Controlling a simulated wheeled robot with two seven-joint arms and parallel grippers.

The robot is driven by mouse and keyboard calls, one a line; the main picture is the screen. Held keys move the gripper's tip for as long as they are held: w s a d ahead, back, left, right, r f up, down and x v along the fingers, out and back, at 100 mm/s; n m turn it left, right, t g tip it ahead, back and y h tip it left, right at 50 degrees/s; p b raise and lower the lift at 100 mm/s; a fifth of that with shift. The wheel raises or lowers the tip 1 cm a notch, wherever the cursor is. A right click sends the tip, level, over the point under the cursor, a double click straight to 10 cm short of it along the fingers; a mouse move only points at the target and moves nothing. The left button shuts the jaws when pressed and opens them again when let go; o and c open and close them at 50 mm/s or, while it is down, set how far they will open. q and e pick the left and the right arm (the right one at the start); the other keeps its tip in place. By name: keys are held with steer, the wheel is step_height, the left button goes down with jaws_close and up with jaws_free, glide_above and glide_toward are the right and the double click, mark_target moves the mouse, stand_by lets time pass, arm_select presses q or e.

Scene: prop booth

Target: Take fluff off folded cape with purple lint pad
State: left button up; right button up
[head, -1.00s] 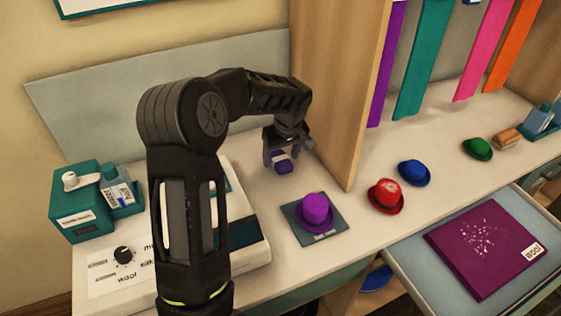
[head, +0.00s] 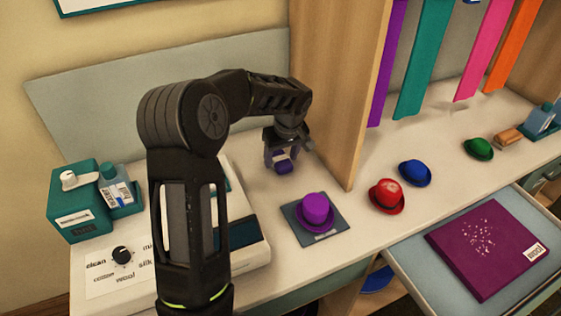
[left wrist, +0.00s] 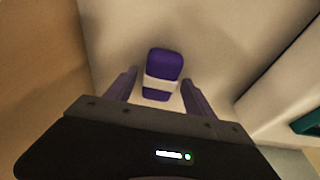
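The purple lint pad (head: 284,166), a small purple block with a pale band, stands on the counter left of the wooden divider. It also shows in the left wrist view (left wrist: 164,64). My left gripper (head: 287,158) is over the pad, fingers apart. In the left wrist view the fingers (left wrist: 160,92) are on either side of the pad's near end, with gaps to it. The folded cape (head: 487,248) is dark purple with a white label and pale fluff specks on top. It lies in the open drawer at the right. My right gripper is not in view.
A purple hat (head: 316,207) sits on a grey mat close to my left gripper. Red (head: 386,196), blue (head: 414,173) and green (head: 478,149) hats stand along the counter. The wooden divider (head: 335,90) rises just right of the gripper. A white machine with a dial (head: 123,255) is at the left.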

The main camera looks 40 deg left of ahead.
mark_target(281, 158)
arm_select(q)
steer(key=c, duration=1.3)
steer(key=shift+o, duration=0.2)
steer(key=shift+r+p, duration=0.4)
steer(key=shift+p, duration=0.15)
step_height(281, 158, up, 10)
steer(key=shift+f+b, duration=0.15)
steer(key=shift+b, duration=0.2)
steer(key=o, duration=0.8)
steer(key=c, duration=0.6)
